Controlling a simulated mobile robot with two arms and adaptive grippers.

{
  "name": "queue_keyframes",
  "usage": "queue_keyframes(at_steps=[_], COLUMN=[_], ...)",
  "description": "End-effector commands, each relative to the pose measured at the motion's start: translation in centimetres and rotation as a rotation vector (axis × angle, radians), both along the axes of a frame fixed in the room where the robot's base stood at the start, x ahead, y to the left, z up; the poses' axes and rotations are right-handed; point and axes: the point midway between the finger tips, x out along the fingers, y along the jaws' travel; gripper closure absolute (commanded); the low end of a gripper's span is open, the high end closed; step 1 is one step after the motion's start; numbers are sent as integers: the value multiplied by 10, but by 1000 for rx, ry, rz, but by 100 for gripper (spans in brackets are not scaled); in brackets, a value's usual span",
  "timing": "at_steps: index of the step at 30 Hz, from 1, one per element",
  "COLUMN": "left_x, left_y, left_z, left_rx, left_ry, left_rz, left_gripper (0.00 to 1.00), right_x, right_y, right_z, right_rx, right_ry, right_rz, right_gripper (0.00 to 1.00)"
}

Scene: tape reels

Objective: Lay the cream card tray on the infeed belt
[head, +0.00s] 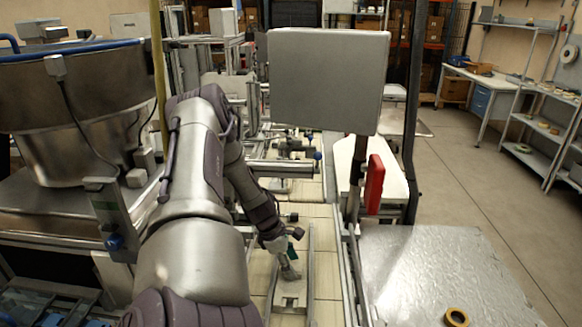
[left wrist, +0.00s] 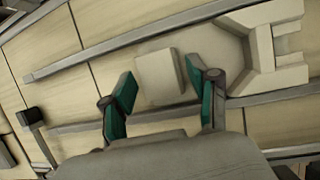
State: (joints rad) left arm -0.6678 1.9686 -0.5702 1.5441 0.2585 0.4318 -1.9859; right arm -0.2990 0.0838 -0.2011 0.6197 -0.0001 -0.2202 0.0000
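The cream card tray (left wrist: 225,45) lies on the infeed belt (left wrist: 105,22), between its two metal rails, in the left wrist view. It has an angular recess at its right part and a raised square block (left wrist: 160,76) at its left part. My left gripper (left wrist: 161,72) is open, its green-padded fingers spread either side of the block. They look clear of it, though contact at the right finger is hard to judge. In the head view my left gripper (head: 289,272) points down over the tray (head: 290,301), hiding part of it. My right gripper is not in view.
Metal rails (head: 310,262) run along the belt. A grey panel (head: 328,80) on a post and a red box (head: 374,184) stand to its right. A shiny metal table (head: 450,262) at front right carries a yellow tape reel (head: 456,317). A large steel bowl (head: 75,95) stands left.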

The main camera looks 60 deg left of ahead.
Motion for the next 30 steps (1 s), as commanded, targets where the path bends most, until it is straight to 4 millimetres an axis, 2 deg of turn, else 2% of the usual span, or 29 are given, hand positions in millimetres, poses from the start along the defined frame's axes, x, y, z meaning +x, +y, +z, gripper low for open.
queue_keyframes(at_steps=[9, 14, 20, 30], left_x=[0, 0, -9, -31], left_y=[0, 1, 7, 19], left_z=[1, 10, 38, 94], left_rx=[0, 1, 1, 3], left_ry=[0, -2, -6, -4], left_rz=[0, 1, 2, 0], left_gripper=[30, 30, 30, 30], right_x=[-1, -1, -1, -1], right_y=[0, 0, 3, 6], right_z=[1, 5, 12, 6], right_rx=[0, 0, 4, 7], right_ry=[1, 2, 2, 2], right_rz=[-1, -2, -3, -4], right_gripper=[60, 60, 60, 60])
